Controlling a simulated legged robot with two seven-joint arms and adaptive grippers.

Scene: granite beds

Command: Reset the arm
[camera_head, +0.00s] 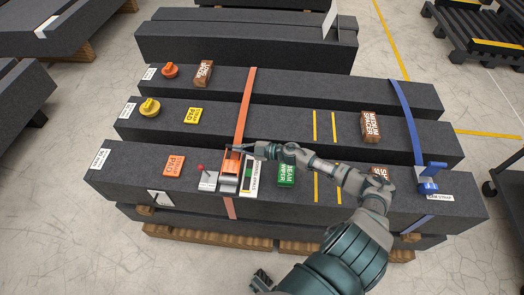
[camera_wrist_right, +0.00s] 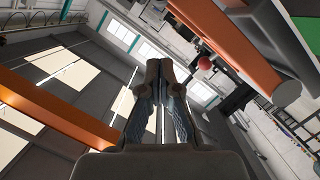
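My right arm reaches in from the lower right in the head view. Its gripper (camera_head: 236,147) is over the orange and silver ratchet (camera_head: 230,172) on the front granite beam (camera_head: 125,185); I cannot tell whether it touches. In the right wrist view the two fingers (camera_wrist_right: 160,72) are together at the tips with nothing between them.
An orange strap (camera_head: 245,105) and a blue strap (camera_head: 405,115) cross the beams; a blue buckle (camera_head: 431,177) is at the right. A green beam wiper (camera_head: 286,175), an orange strap pad (camera_head: 174,165) and a yellow pad (camera_head: 193,116) lie on top. Orange bars flank the fingers in the wrist view.

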